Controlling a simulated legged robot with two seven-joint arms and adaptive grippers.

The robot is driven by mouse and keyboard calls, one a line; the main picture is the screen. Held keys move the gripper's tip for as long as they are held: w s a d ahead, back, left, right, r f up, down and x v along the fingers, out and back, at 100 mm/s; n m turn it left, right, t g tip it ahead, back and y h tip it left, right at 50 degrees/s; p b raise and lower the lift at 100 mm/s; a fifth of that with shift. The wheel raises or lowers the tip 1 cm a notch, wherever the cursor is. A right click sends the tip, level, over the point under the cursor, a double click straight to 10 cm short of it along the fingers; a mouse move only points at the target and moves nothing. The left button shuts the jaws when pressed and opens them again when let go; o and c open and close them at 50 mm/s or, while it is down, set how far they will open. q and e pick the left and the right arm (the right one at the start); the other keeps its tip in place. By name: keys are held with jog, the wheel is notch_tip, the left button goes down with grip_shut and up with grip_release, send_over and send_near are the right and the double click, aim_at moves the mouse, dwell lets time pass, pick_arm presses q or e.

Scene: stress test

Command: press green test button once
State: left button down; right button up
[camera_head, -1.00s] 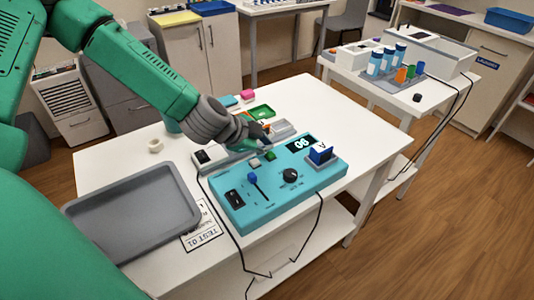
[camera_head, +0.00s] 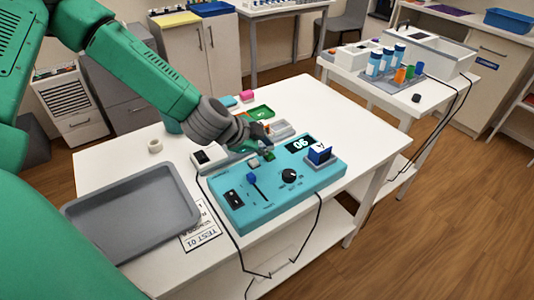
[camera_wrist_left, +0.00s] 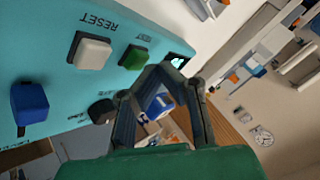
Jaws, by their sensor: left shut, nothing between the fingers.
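The teal test box (camera_head: 318,183) stands on the white table, with a small display, a slider, a knob and buttons. The green button (camera_head: 269,156) is on its far side, partly hidden near my gripper; it also shows in the left wrist view (camera_wrist_left: 133,57), beside the white RESET button (camera_wrist_left: 92,50). My left gripper (camera_head: 264,143) is shut and empty, just above the box near the green button. In the left wrist view its fingertips (camera_wrist_left: 163,72) are close beside the green button; I cannot tell whether they touch it. My right gripper is not in view.
A grey tray (camera_head: 130,215) and a TEST 01 sheet (camera_head: 198,236) lie left of the box. Small bins and pieces are behind the gripper. Black cables hang off the table's front.

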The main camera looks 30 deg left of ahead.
pick_arm(q)
jog(key=shift+d, duration=1.1)
jog(key=shift+a+f, duration=0.25)
jog(key=shift+a, duration=0.4)
jog(key=shift+d+f+b, duration=0.1)
jog(key=shift+d+b, duration=0.2)
jog(key=shift+d, duration=0.25)
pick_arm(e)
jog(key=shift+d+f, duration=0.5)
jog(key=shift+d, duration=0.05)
pick_arm(q)
jog(key=shift+a+f, duration=0.15)
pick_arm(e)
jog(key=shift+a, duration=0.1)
